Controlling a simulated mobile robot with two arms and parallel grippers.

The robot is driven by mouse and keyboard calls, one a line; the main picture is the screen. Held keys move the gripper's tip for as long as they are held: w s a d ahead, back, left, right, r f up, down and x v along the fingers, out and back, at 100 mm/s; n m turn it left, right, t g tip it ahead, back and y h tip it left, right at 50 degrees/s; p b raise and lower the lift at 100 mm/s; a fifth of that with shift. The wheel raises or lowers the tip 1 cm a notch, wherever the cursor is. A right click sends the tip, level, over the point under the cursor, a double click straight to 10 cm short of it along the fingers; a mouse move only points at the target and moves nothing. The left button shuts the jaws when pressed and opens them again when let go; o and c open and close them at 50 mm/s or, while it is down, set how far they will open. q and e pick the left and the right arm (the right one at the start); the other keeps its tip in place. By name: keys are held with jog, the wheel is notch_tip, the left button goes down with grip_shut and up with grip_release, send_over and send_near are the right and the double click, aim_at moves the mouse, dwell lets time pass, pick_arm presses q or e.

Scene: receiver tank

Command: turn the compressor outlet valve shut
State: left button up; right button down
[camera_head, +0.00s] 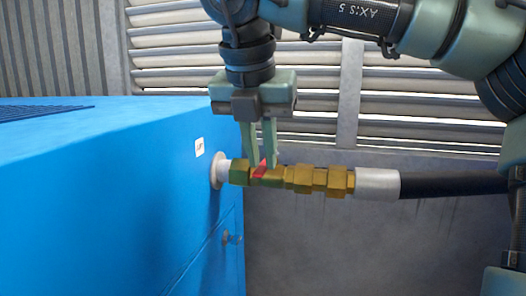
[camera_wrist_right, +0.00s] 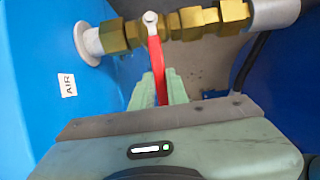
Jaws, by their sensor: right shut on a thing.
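The brass outlet valve (camera_head: 270,180) sits in a line of brass fittings coming out of the blue compressor's side. It also shows in the right wrist view (camera_wrist_right: 137,33). Its red lever (camera_wrist_right: 156,62) runs from a pale pivot bolt on the valve down to my fingers, roughly across the pipe line in that view. In the head view only a short piece of the red lever (camera_head: 261,171) shows. My right gripper (camera_head: 261,163) comes from above with its pale green fingers (camera_wrist_right: 160,90) shut on the lever. The lever's far end is hidden between the fingers. My left gripper is not in view.
The blue compressor housing (camera_head: 110,200) fills the left side, with a white AIR label (camera_wrist_right: 68,84) near the outlet. A black hose (camera_head: 450,184) with a pale sleeve (camera_head: 377,184) runs right from the fittings. A louvred wall (camera_head: 420,110) stands behind.

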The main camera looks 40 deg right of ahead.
jog(key=shift+f, duration=0.15)
jog(key=c, duration=1.4)
grip_release()
jog(key=shift+w, duration=0.1)
jog(key=shift+s+a+r+b, duration=0.3)
jog(key=shift+a+r+b, duration=0.05)
jog(key=shift+r, duration=0.15)
jog(key=shift+s+a+p, duration=0.15)
jog(key=shift+s+a, duration=1)
jog(key=shift+a, duration=0.35)
jog(key=shift+s+a+p, duration=0.1)
jog(key=shift+s+a, duration=1.05)
jog(key=shift+a, duration=0.4)
jog(key=shift+s+a+p, duration=0.15)
jog(key=shift+s+a, duration=1)
jog(key=shift+a, duration=0.35)
